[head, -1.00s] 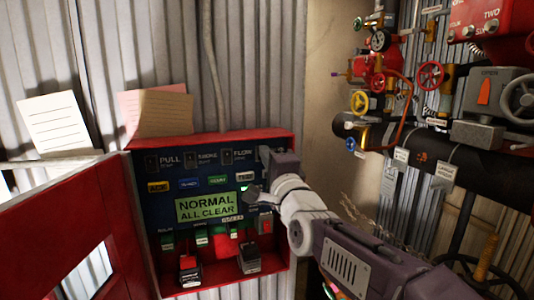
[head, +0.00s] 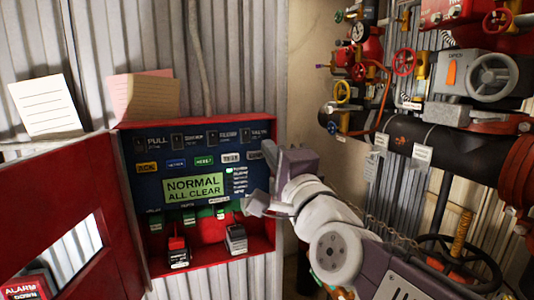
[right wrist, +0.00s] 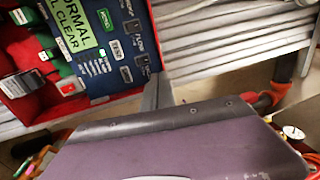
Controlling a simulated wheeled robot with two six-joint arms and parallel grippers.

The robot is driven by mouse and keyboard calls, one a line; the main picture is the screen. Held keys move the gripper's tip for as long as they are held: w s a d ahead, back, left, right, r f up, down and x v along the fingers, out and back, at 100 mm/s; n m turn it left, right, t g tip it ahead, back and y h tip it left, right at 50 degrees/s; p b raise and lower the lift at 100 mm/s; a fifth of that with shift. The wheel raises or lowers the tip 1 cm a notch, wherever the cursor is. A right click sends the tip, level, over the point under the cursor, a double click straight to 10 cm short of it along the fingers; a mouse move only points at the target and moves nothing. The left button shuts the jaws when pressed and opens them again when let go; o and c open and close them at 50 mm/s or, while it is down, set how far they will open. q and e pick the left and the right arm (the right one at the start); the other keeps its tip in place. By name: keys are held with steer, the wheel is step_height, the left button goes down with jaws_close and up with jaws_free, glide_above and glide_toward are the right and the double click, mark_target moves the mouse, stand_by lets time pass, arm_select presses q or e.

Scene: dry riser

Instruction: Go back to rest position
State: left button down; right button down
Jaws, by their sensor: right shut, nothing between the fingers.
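My right gripper (head: 264,178) is shut and empty. It is at the right edge of the open red cabinet (head: 267,128), in front of it. One grey finger also shows in the right wrist view (right wrist: 157,92). The cabinet's blue panel (head: 150,194) has a green display (head: 194,189) reading "NORMAL ALL CLEAR". My right arm comes in from the lower right. Whether the gripper touches the cabinet edge is hard to tell. My left gripper is not in view.
The cabinet's red door (head: 50,190) hangs open on the left. Two paper notes (head: 45,105) (head: 143,96) are above the cabinet. On the right are a black pipe (head: 452,146), a grey valve (head: 490,80) and small handwheels (head: 405,62). Corrugated wall is behind.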

steer(key=w+d+f+m+g+h+p, duration=0.1)
steer(key=w+d+f+h+p, duration=0.2)
steer(key=w+d+p, duration=0.2)
steer(key=w+d+f+n+g+h+p, duration=0.1)
steer(key=d+f+g, duration=0.2)
steer(key=f, duration=0.5)
steer(key=d+f+n+g+h+p, duration=0.1)
steer(key=d+f+g, duration=0.1)
steer(key=f, duration=0.6)
steer(key=s+d+f+n+g+p, duration=0.1)
steer(key=s+d+f+n+g, duration=0.2)
steer(key=f, duration=0.4)
steer(key=s+d+f+n+g+p, duration=0.1)
steer(key=s+f+g, duration=0.2)
steer(key=s+f, duration=0.3)
steer(key=s+f+n+g, duration=0.3)
steer(key=s+f+n, duration=0.1)
steer(key=s, duration=0.3)
steer(key=s+d+f+n+g+h, duration=0.1)
steer(key=s+f+n+g, duration=0.2)
steer(key=s+f+n, duration=0.2)
steer(key=shift+s+f, duration=0.55)
steer(key=shift+s, duration=0.7)
